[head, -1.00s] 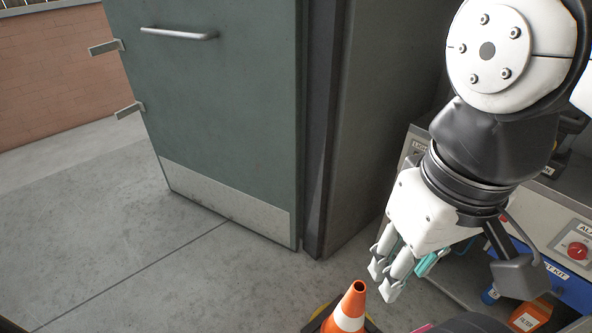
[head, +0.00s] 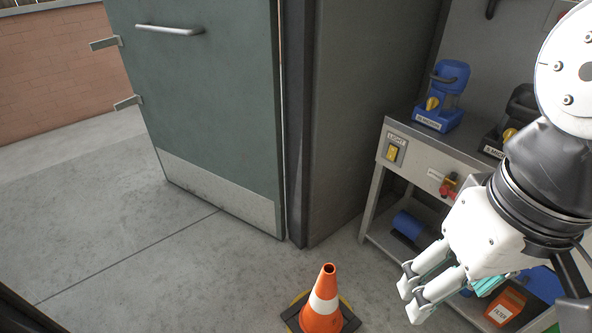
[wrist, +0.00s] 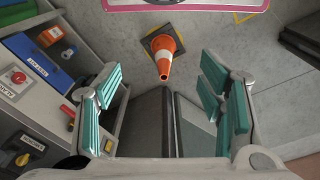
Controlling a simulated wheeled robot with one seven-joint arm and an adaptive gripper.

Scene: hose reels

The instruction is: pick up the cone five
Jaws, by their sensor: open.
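An orange traffic cone (head: 321,299) with a white band and a dark square base stands upright on the floor at the bottom middle of the head view. It also shows in the wrist view (wrist: 164,55), at the top centre beyond the fingers. No number on it can be read. My gripper (head: 411,297) is to the right of the cone in the head view, higher up and apart from it. In the wrist view my gripper (wrist: 165,98) has its teal-padded fingers spread wide with nothing between them.
A grey workbench (head: 430,150) with a blue device (head: 443,95) stands at right, close to my arm. An orange filter box (head: 505,306) is on its lower shelf. A green door (head: 215,95) stands behind. The floor at left is clear.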

